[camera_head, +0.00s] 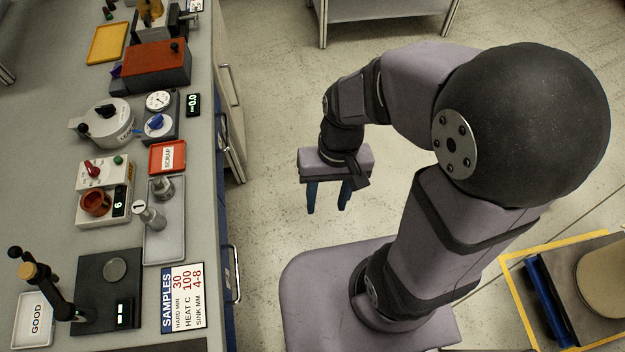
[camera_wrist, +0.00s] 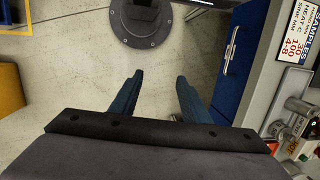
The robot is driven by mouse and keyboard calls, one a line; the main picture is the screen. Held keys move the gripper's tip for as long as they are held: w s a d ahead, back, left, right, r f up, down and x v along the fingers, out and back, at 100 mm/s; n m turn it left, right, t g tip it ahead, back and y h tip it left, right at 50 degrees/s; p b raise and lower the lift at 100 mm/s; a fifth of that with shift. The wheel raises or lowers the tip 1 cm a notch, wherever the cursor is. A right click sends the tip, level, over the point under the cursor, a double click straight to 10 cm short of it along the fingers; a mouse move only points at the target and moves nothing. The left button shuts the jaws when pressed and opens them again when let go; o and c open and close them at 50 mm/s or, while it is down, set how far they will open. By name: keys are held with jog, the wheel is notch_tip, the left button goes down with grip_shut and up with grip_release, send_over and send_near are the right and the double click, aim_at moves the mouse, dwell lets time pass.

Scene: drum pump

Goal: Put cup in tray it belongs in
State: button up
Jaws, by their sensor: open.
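My gripper (camera_head: 327,210) hangs open and empty over the floor, right of the bench, with its two blue fingers apart; they also show in the wrist view (camera_wrist: 158,76). A grey metal cup-like piece with a "1" label (camera_head: 150,216) and a second grey piece (camera_head: 163,187) are at the grey tray (camera_head: 166,246) on the bench. Which piece is the cup is unclear. A white tray marked GOOD (camera_head: 32,325) lies at the near left. A red tray marked SCRAP (camera_head: 167,157) lies beyond the grey tray. A yellow tray (camera_head: 107,43) is at the far end.
Several devices line the bench: a white unit with a red round part (camera_head: 96,203), a round grey pot (camera_head: 108,124), a red-topped box (camera_head: 157,65) and a black stand with a lever (camera_head: 108,290). A SAMPLES sign (camera_head: 182,297) lies near the front edge. Floor surrounds my gripper.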

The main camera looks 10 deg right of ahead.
jog(key=shift+t+h, duration=0.6)
jog(key=shift+t, duration=0.3)
jog(key=d, duration=0.2)
jog(key=w+d, duration=0.1)
jog(key=d, duration=0.2)
jog(key=shift+w+d+r, duration=0.2)
jog(key=shift+d+r, duration=0.15)
jog(key=shift+r, duration=0.05)
jog(key=shift+d, duration=0.15)
jog(key=c, duration=0.4)
jog(key=shift+o, duration=0.2)
